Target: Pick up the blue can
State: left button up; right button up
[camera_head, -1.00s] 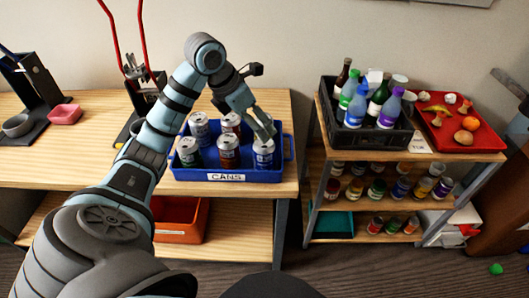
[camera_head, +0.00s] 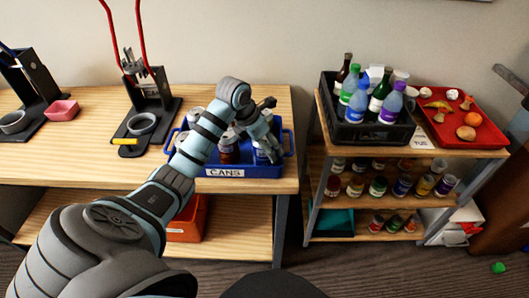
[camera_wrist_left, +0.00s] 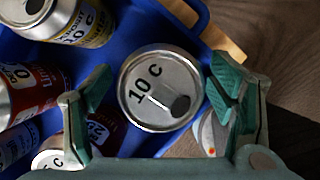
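The blue can (camera_head: 263,155) stands at the right front of the blue crate (camera_head: 245,172) labelled CANS, partly hidden by my left gripper. In the left wrist view its silver top (camera_wrist_left: 150,75), marked 10 c, faces the camera, and its side is mostly hidden. My left gripper (camera_head: 268,146) is over this corner of the crate. In the left wrist view the two green-padded fingers of the gripper (camera_wrist_left: 161,84) are spread on either side of the can, with a clear gap at the left finger. No right gripper shows.
Other cans, including a yellow one (camera_wrist_left: 85,22) and a red one (camera_wrist_left: 30,92), stand close by in the crate. The crate wall is near the can. A shelf with a black bottle crate (camera_head: 370,136) and a red tray (camera_head: 487,136) stands to the right.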

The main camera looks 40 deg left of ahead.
pick_arm(q)
jog(key=c, duration=0.8)
jog(key=shift+o, duration=0.2)
